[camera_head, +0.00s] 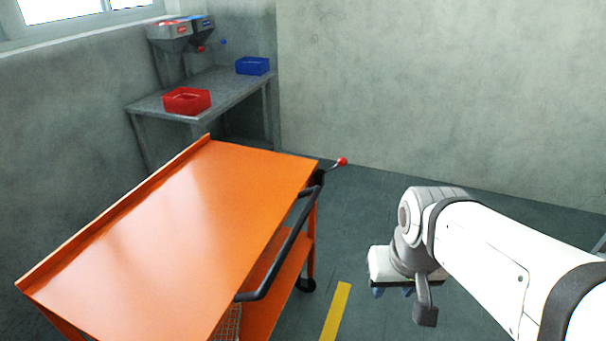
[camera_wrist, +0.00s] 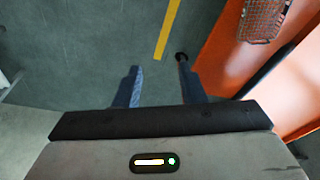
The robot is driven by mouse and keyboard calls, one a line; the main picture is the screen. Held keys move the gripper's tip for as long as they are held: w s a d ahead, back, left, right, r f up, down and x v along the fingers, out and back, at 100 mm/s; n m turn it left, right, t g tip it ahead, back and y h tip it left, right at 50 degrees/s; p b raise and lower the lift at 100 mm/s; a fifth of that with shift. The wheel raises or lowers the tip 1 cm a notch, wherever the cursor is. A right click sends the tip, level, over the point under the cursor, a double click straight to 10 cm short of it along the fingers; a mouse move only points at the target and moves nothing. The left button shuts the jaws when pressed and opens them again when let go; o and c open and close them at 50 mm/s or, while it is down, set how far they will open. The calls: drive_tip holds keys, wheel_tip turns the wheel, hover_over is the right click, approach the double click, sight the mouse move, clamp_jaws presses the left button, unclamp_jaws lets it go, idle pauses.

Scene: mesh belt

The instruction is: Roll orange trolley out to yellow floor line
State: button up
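The orange trolley (camera_head: 185,225) stands at the left in the head view, with a black push handle (camera_head: 283,255) along its right side and a red-knobbed lever (camera_head: 341,162) at its far right corner. The yellow floor line (camera_head: 336,311) lies on the floor just right of the trolley; it also shows in the wrist view (camera_wrist: 174,30). My gripper (camera_head: 393,291) is right of the trolley and the line, apart from the handle. In the wrist view, my gripper's blue fingers (camera_wrist: 158,85) are spread with floor between them. The trolley shows at the right there.
A grey table (camera_head: 226,84) in the back corner holds a red bin (camera_head: 187,101) and a blue bin (camera_head: 253,66). Hoppers (camera_head: 168,30) hang above it. A wire basket (camera_wrist: 262,20) is on the trolley's lower part. Floor right of the line is clear.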

drive_tip(key=shift+o, duration=0.5)
drive_tip(key=m+g+y+p, duration=0.2)
drive_tip(key=m+p, duration=0.2)
drive_tip(key=p, duration=0.3)
hover_over(297, 228)
drive_tip(key=d, duration=0.2)
wheel_tip(297, 228, down, 4)
drive_tip(key=f, duration=0.2)
drive_tip(key=a+f, duration=0.1)
drive_tip(key=f, duration=0.1)
drive_tip(key=f+p, duration=0.1)
drive_tip(key=f, duration=0.2)
drive_tip(key=shift+a, duration=0.4)
clamp_jaws()
